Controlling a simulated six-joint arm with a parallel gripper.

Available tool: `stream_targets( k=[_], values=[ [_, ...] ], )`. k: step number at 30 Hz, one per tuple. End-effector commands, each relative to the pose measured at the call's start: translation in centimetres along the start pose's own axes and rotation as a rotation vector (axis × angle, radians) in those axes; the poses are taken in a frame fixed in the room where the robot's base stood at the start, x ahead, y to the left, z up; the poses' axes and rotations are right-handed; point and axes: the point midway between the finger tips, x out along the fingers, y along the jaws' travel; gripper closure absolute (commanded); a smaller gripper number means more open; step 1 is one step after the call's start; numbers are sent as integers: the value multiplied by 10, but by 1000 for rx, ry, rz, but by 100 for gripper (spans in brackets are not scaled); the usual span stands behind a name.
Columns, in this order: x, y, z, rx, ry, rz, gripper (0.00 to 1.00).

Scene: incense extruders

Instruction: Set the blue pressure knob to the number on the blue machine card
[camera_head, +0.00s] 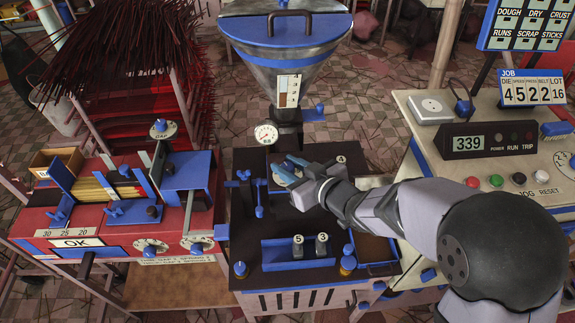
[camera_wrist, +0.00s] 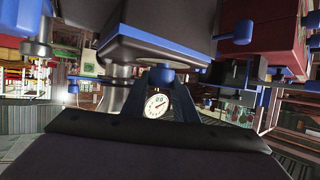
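The white card with a blue header marked JOB (camera_head: 533,92) stands at the upper right. It appears to read 4, 5, 2, 2, 16 under DIE, SPEED, PRESS, BELT, LOT. My gripper (camera_head: 285,171) is low over the black-topped machine (camera_head: 250,230), below its round gauge (camera_head: 266,133). In the wrist view a small blue knob-like part (camera_wrist: 161,77) sits between the fingertips, under a dark block with a blue face. I cannot tell whether the fingers touch it, or whether it is the pressure knob. Its pointer and scale are hidden. The gauge (camera_wrist: 156,106) shows beyond the fingers.
A metal hopper (camera_head: 285,70) rises behind the gripper. A blue tray (camera_head: 297,255) with two dark weight-like pieces lies in front. A red machine (camera_head: 120,230) stands at left. A console with a display reading 339 (camera_head: 468,142) stands at right, close to my arm.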

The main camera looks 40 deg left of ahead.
Motion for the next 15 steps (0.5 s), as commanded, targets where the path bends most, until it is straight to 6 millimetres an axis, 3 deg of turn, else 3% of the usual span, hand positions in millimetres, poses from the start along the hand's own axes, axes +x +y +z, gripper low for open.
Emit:
stream_targets(
  k=[15],
  values=[
    [-1,1,-2,-53,-2,-129,96]
  ],
)
